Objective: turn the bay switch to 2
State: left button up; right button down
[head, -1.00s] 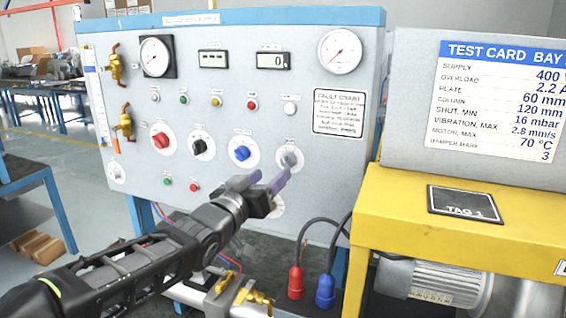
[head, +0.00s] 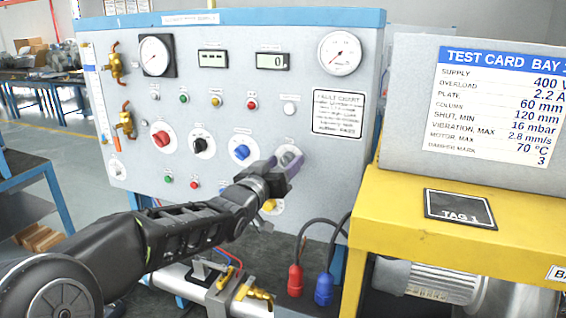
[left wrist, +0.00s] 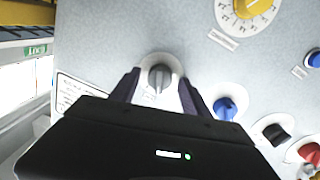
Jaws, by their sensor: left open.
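A grey knob (head: 288,156) on a round white plate sits at the right end of the row of coloured knobs on the panel. My left gripper (head: 282,166) is right in front of it, open. In the left wrist view the grey knob (left wrist: 159,79) lies between the two dark fingers (left wrist: 158,88), with a gap on each side; no contact shows. The knob's pointer line runs roughly along the finger direction there. The marks around it are too small to read, so I cannot tell which position it is at. My right gripper is in neither view.
Red (head: 161,138), black (head: 200,145) and blue (head: 240,152) knobs are to the left. A yellow knob (head: 269,205) is just below my gripper. Red (head: 295,280) and blue (head: 324,289) plugs with cables stand below. A yellow bench (head: 400,215) is at the right.

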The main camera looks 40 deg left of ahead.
pick_arm(q)
grip_shut()
dwell(0.5)
